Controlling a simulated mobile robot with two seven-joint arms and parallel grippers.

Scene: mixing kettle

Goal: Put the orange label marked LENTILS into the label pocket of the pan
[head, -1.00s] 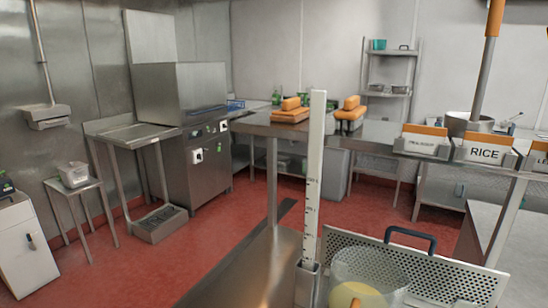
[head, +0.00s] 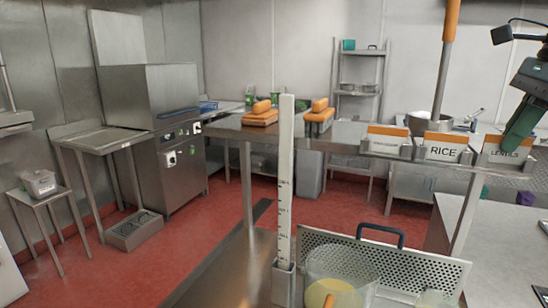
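The gripper has green fingers and comes down from the upper right, over the label's top edge. I cannot tell whether its fingers are apart or closed on the card. A clear container (head: 335,262) with yellow contents is at the bottom; no label pocket is distinguishable on it, and I cannot tell whether it is the pan. My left gripper is out of view.
The RICE label (head: 441,150) and another label card (head: 386,142) stand left of LENTILS on the rail. An upright white measuring stick (head: 286,180) and a perforated tray (head: 425,272) with a dark handle are in front. A pot (head: 425,124) stands behind the rail.

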